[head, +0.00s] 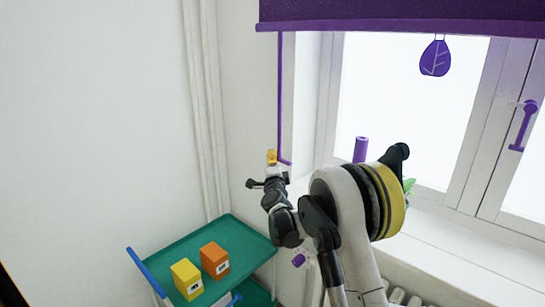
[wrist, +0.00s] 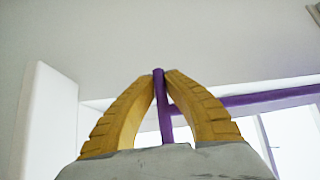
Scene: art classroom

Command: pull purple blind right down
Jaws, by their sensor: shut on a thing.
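The purple blind (head: 400,14) hangs across the top of the window, with its lower edge near the top of the head view. A thin purple cord (head: 280,85) drops from its left end along the wall edge. My gripper (head: 272,157) is at the lower part of this cord. In the wrist view its yellow fingers (wrist: 161,74) are closed together on the purple cord (wrist: 163,112), which shows between them. In the head view the cord's bottom end bends right, just beside the gripper.
A green-topped cart (head: 240,236) with a yellow box (head: 187,280) and an orange box (head: 215,261) stands below my arm. A purple cylinder (head: 361,149) stands by the window. White pipes (head: 204,110) run down the left wall.

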